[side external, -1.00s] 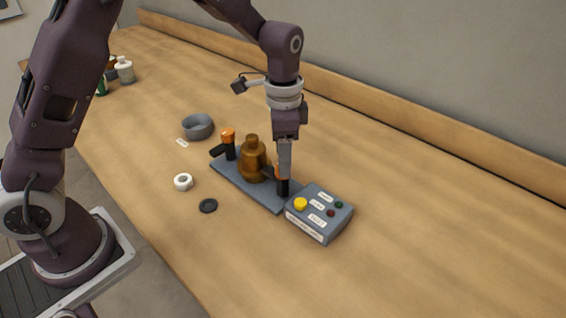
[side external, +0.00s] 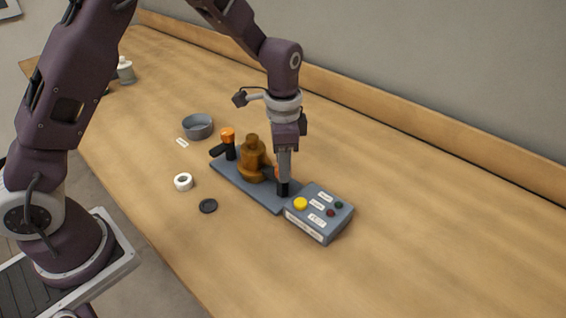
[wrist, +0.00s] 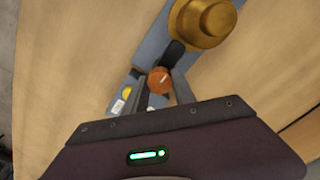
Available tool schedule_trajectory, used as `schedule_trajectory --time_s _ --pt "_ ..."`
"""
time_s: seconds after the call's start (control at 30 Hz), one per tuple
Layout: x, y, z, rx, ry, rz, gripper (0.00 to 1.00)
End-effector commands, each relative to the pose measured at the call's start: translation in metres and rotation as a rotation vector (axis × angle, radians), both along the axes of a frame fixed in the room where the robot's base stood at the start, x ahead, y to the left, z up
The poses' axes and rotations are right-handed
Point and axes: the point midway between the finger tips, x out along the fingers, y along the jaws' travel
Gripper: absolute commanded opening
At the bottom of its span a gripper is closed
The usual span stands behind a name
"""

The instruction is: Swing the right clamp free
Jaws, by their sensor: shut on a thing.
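The right clamp is a black post with an orange knob, at the right end of the blue-grey base plate (side external: 228,179). My gripper (side external: 283,172) points down over it, fingers shut on the orange knob, which mostly hides behind them in the side view. In the wrist view the right clamp's orange knob (wrist: 160,80) sits between the fingers (wrist: 158,88), and its dark arm points toward the brown pump body. The brown pump body (side external: 252,158) stands mid-plate. The left clamp (side external: 228,140), orange-topped with a black arm, stands at the plate's left end.
A grey control box (side external: 320,212) with a yellow button adjoins the plate's right end. A grey bowl (side external: 197,126), a white ring (side external: 183,182) and a black disc (side external: 208,206) lie to the left. A bottle (side external: 125,70) stands far back. The table's right side is clear.

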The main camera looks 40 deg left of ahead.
Motion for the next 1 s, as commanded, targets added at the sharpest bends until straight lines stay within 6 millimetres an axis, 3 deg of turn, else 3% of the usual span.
schedule_trajectory --time_s 0.27,1.0 --pt "0.0003 0.0000 0.0007 -0.001 -0.001 0.148 0.00" --pt "0.0002 -0.0001 0.0010 -0.001 -0.001 0.845 0.00"
